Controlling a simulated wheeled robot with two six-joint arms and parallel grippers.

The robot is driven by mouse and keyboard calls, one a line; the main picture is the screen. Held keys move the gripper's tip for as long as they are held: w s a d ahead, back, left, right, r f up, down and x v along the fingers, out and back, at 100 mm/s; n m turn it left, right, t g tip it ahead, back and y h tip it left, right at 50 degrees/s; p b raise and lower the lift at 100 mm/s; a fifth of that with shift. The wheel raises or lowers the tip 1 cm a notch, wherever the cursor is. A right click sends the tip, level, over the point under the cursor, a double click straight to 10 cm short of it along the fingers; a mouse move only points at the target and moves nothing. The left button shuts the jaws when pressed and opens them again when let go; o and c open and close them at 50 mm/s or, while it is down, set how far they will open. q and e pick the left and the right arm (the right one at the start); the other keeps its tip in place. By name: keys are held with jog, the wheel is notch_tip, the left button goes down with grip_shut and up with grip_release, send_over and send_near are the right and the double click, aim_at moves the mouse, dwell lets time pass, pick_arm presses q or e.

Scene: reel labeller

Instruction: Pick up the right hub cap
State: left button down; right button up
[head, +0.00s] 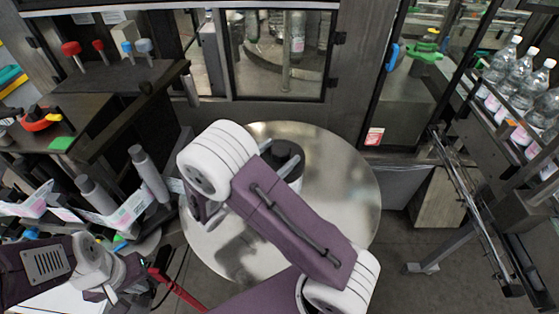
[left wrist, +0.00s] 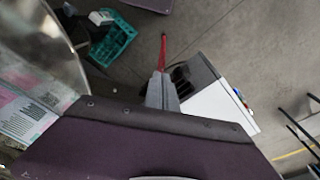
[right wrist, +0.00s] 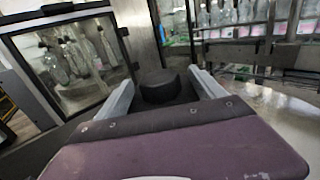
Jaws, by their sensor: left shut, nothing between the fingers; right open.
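The hub cap (head: 287,156) looks like a black round piece on a white-sided hub over the round metal table, partly hidden by my right arm. In the right wrist view the dark round cap (right wrist: 160,92) shows ahead, framed between the spread fingers of my right gripper (right wrist: 160,78). My right gripper is open and no grip shows; whether the fingers reach alongside the cap I cannot tell. In the head view my right arm mostly hides this gripper. My left gripper (left wrist: 162,80) is shut and empty, low at the left in the head view, away from the cap.
The round metal table (head: 345,190) is bare on its right side. Grey rollers (head: 148,172) with a label web stand at its left. A glazed machine front (head: 285,60) stands behind. Bottles (head: 520,85) line a conveyor at right.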

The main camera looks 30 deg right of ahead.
aim_at(279, 152)
jog(key=shift+w+d+f, duration=0.1)
jog(key=shift+d, duration=0.1)
jog(key=c, duration=0.9)
grip_shut()
jog(key=shift+r+p, duration=0.6)
jog(key=shift+r, duration=0.05)
notch_tip(279, 152, up, 4)
jog(key=p, duration=0.3)
jog(key=shift+p, duration=0.4)
jog(key=s+r+p, duration=0.3)
jog(key=s, duration=0.2)
jog(key=s+d+r+p, duration=0.1)
jog(key=s+r+p, duration=0.2)
jog(key=s, duration=0.3)
jog(key=shift+s+d+p, duration=0.25)
jog(key=shift+s+p, duration=0.05)
jog(key=shift+p, duration=0.4)
